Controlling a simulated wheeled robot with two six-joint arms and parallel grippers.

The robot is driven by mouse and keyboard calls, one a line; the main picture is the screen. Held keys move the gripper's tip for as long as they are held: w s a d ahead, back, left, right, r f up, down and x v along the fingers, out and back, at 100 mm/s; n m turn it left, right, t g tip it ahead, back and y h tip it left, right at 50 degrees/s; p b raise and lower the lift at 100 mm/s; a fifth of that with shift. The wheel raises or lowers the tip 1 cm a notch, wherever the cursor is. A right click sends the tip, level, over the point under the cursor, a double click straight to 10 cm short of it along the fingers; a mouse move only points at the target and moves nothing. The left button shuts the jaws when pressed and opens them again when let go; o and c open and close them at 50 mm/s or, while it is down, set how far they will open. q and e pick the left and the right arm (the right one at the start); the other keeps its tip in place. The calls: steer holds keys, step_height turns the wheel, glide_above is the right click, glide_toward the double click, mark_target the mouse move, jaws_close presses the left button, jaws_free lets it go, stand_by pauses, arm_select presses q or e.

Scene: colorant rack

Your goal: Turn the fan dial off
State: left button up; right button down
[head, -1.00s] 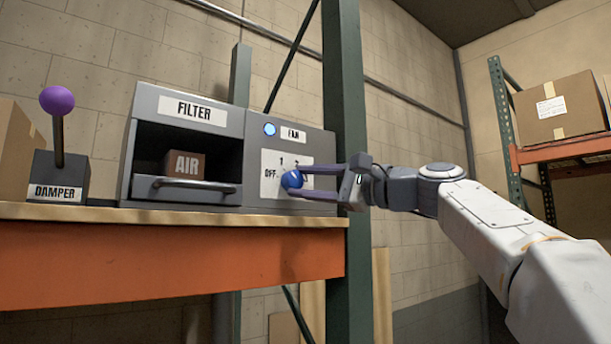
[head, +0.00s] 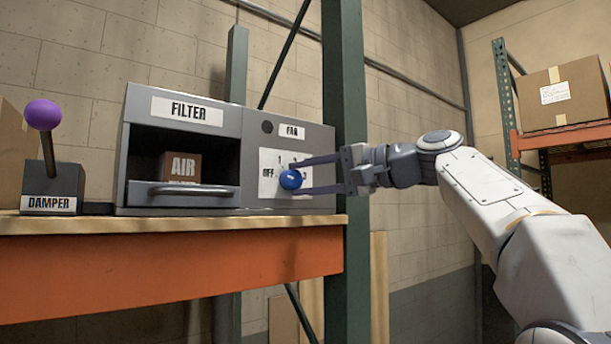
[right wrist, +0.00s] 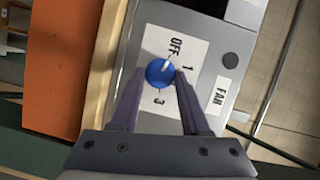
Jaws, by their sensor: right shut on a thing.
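The blue fan dial (head: 290,179) sits on a white label plate on the grey fan panel (head: 315,155). My right gripper (head: 293,174) reaches in from the right and is shut on the dial. In the right wrist view its fingers lie on either side of the dial (right wrist: 158,74). The dial's white pointer line points toward the OFF mark (right wrist: 174,46). The round fan lamp (head: 267,127) is dark; it also shows dark in the right wrist view (right wrist: 231,59). My left gripper is out of view.
The filter box (head: 190,110), with an open front and an AIR block (head: 180,167) inside, stands left of the panel. A damper lever with a purple knob (head: 42,114) stands further left. A green post (head: 345,110) rises close behind the right gripper.

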stand_by(0.3)
steer(key=shift+c, duration=1.9)
jaws_free()
steer(key=b+v, duration=0.2)
steer(key=v, duration=0.8)
steer(key=shift+d, duration=0.2)
steer(key=shift+s, duration=0.1)
